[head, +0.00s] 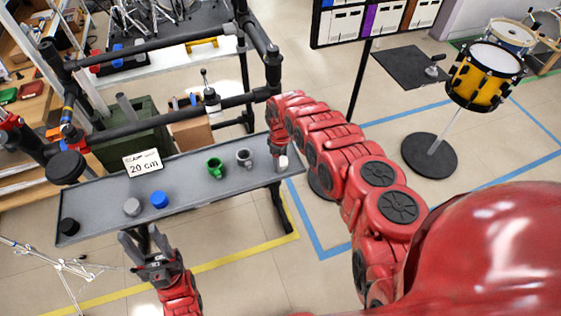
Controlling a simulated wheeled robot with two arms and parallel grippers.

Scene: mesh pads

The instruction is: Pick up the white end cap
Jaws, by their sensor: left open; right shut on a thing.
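The white end cap (283,163) is at the right end of the grey shelf (185,185), small and partly hidden by my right gripper. My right gripper (279,165) points down there and is shut on the white end cap. I cannot tell whether the cap still touches the shelf. My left gripper (139,237) is open and empty, in front of the shelf's near edge at the lower left.
On the shelf are a black cap (69,227), a grey cap (131,207), a blue cap (159,199), a green fitting (215,170), a grey fitting (244,158) and a "20 cm" sign (142,163). Black rails (165,110) run behind. A yellow drum (485,75) stands far right.

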